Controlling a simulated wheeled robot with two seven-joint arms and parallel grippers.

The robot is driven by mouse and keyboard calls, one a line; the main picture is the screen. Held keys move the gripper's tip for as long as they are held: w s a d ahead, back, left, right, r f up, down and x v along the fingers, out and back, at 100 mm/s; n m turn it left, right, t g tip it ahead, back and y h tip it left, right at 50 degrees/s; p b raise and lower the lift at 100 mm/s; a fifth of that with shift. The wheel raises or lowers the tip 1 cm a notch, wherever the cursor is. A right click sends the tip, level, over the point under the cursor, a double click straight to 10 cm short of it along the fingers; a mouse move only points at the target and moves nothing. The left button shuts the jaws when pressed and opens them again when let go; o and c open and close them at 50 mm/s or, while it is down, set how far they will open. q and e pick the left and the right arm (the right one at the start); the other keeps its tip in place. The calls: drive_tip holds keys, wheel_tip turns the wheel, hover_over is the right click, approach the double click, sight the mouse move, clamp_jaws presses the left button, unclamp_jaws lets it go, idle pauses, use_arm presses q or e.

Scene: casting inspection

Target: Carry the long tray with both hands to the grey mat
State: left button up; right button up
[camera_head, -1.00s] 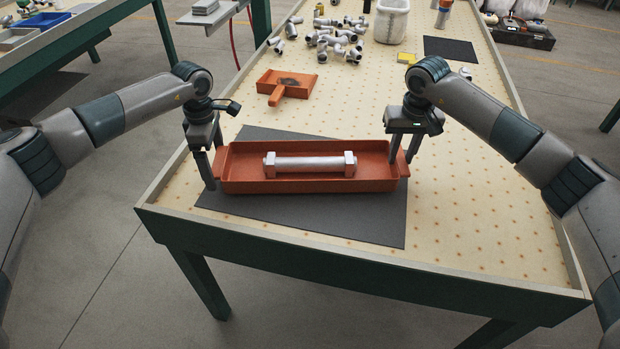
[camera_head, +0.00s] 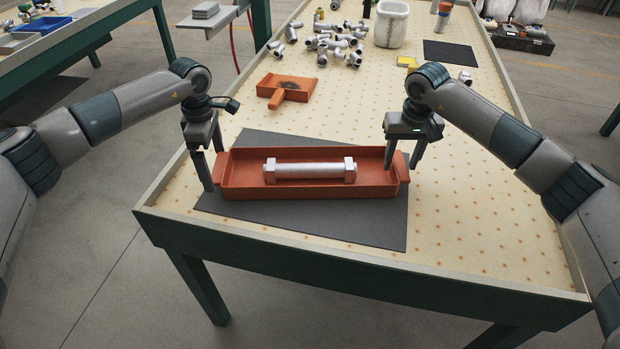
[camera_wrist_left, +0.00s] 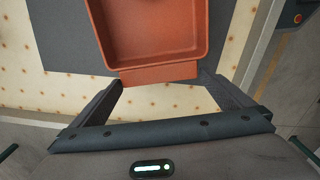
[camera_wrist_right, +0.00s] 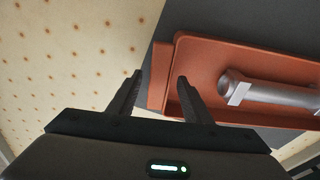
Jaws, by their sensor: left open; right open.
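The long orange tray (camera_head: 310,191) lies on the dark grey mat (camera_head: 350,228) near the table's front edge, with a silver pipe fitting (camera_head: 310,169) inside it. My left gripper (camera_head: 212,180) is open at the tray's left end. In the left wrist view the tray's end handle (camera_wrist_left: 160,74) lies just beyond and between the open fingertips (camera_wrist_left: 160,84). My right gripper (camera_head: 404,162) is open and empty above the tray's right end. In the right wrist view its fingertips (camera_wrist_right: 158,76) are near the end handle (camera_wrist_right: 159,76); I cannot tell whether they touch it.
Several silver pipe fittings (camera_head: 340,42), a white bin (camera_head: 391,24) and another dark mat (camera_head: 450,51) are at the back. The table's right side is clear.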

use_arm(q)
wheel_tip(320, 180, up, 10)
idle(0.4)
use_arm(e)
drive_tip(key=shift+r, duration=0.1)
wheel_tip(320, 180, up, 12)
drive_tip(key=s, duration=0.1)
drive_tip(key=shift+s, duration=0.2)
idle(0.5)
use_arm(q)
drive_tip(key=shift+s+f, duration=0.1)
drive_tip(key=shift+f, duration=0.05)
use_arm(e)
drive_tip(key=shift+s+f, duration=0.1)
drive_tip(key=shift+f, duration=0.1)
